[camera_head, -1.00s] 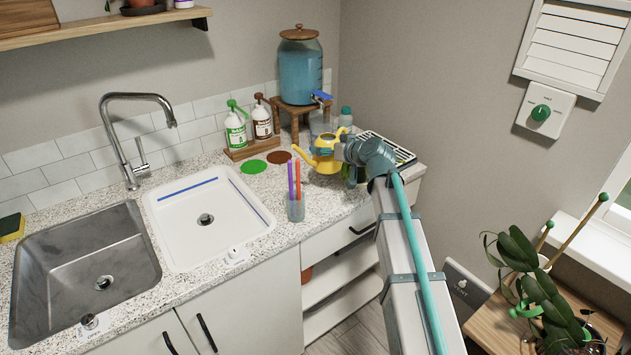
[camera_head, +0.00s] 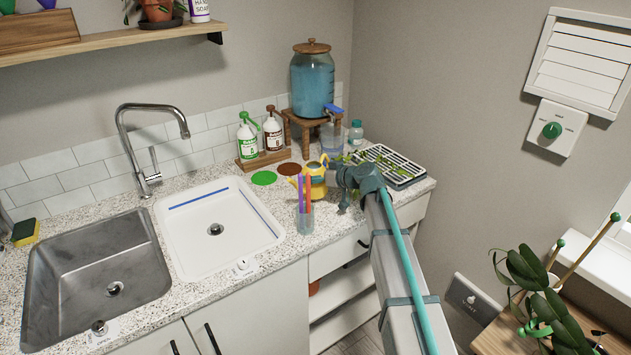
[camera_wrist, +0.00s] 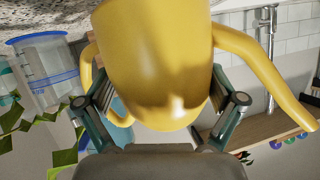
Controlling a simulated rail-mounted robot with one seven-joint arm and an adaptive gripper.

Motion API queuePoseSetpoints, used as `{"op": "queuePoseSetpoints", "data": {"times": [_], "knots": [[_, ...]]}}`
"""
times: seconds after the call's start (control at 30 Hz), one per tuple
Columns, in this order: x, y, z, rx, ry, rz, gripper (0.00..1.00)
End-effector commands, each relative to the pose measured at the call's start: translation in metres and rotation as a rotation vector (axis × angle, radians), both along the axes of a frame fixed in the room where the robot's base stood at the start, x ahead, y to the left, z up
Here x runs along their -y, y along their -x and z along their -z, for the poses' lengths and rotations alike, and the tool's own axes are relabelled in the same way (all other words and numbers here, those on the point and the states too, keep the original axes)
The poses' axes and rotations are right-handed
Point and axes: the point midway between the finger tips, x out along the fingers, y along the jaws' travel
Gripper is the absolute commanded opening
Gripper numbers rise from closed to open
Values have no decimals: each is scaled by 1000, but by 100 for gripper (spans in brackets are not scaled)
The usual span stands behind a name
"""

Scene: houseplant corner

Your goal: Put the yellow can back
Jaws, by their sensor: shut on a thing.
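The yellow can (camera_head: 316,186), a watering can with a handle and spout, is over or on the right part of the counter, behind the glass of coloured sticks. In the wrist view the yellow can (camera_wrist: 160,55) fills the middle. My gripper (camera_wrist: 160,105) is shut on its body, one finger on each side. In the head view my arm partly hides the gripper. I cannot tell whether the can's base touches the counter.
The glass with coloured sticks (camera_head: 305,218) stands close in front of the can. Green (camera_head: 264,178) and brown (camera_head: 289,168) discs lie behind, left. Pump bottles (camera_head: 247,142), a blue-water dispenser (camera_head: 312,80), a clear jug (camera_head: 332,142) and a plant tray (camera_head: 395,168) stand around.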

Motion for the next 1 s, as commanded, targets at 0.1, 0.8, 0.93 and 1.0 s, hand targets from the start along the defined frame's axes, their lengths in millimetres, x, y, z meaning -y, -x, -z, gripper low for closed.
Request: {"op": "queuePoseSetpoints", "data": {"times": [0.1, 0.8, 0.93, 1.0], "knots": [[0, 0, 13, -1, -2, 2, 27], [0, 0, 25, 0, 0, 1, 100], [0, 0, 25, 0, 0, 1, 100], [0, 0, 24, 0, 0, 1, 100]]}}
